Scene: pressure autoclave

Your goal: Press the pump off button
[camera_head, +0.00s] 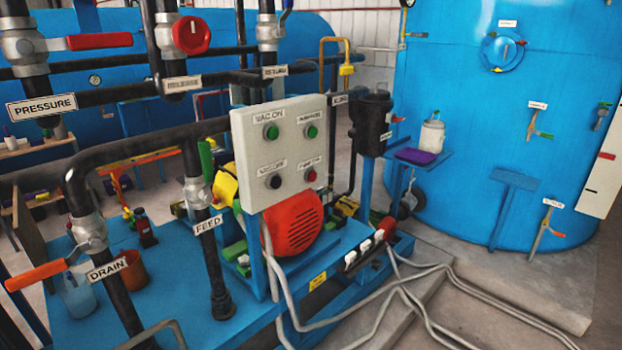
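A light grey control box (282,152) stands on blue posts near the middle of the view and faces me. It carries two green buttons on top, the left one (271,132) under a label reading VAC.ON and the right one (311,132) under a blurred label. Below are a black button (275,181) at left and a red button (311,175) at right. The label above the red button is too blurred to read surely; its lower-right place and red colour fit the pump off button. Nothing covers the buttons. Neither of my grippers shows.
Black pipes with valves and a red PRESSURE handle (100,41) stand at left. An orange DRAIN handle (37,275) is at lower left. A large blue tank (480,120) fills the right.

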